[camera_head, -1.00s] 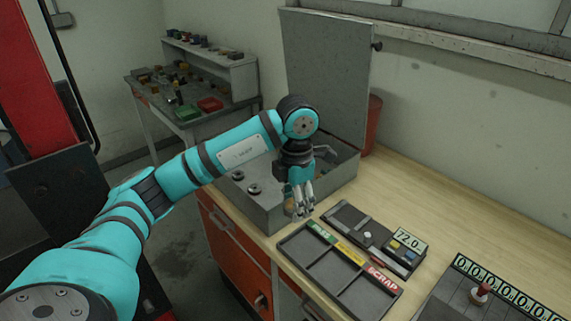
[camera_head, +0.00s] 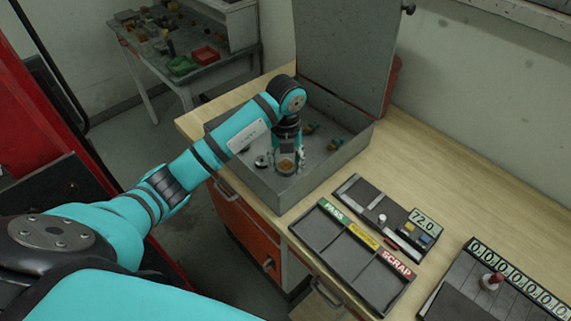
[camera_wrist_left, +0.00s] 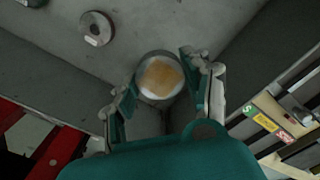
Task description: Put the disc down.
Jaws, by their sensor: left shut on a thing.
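The disc (camera_wrist_left: 160,77), round with a grey rim and a worn tan face, is between the fingers of my left gripper (camera_wrist_left: 162,84). In the head view the disc (camera_head: 286,166) shows small and brownish at the fingertips. My left gripper (camera_head: 287,158) is shut on it and points down inside the open grey metal box (camera_head: 285,193), near its front wall. I cannot tell whether the disc touches the box floor. My right gripper is not in view.
A grey washer-like part (camera_wrist_left: 96,28) lies on the box floor, with small brass and teal parts at the back. The box lid (camera_head: 345,50) stands open.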

